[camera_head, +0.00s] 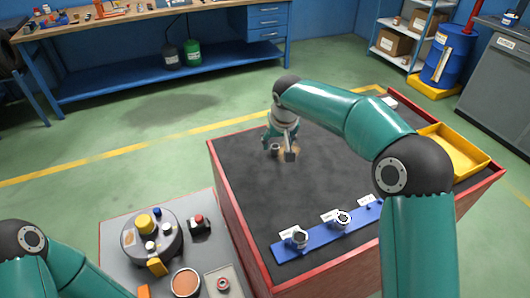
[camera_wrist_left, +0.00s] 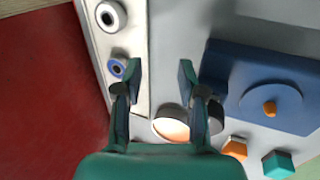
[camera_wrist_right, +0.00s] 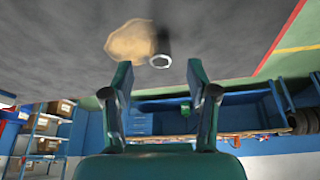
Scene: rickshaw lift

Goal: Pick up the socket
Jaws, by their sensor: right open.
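The socket (camera_wrist_right: 160,52) is a small dark cylinder with a bright hexagonal rim, standing on the dark mat beside a brown stain (camera_wrist_right: 130,40). In the head view the socket (camera_head: 275,149) is small and close to my right gripper (camera_head: 282,150). In the right wrist view my right gripper (camera_wrist_right: 159,76) is open and empty. The socket lies beyond its fingertips, roughly in line with the gap, with no contact visible. My left gripper (camera_wrist_left: 159,70) is open above the grey side table; in the head view it is out of sight.
A blue rail (camera_head: 320,234) with labelled sockets lies at the mat's near edge. A yellow tray (camera_head: 462,155) is at the cart's right. The grey side table (camera_head: 118,228) holds a round turntable, a copper-coloured disc (camera_head: 185,283) and small parts. The middle of the mat is clear.

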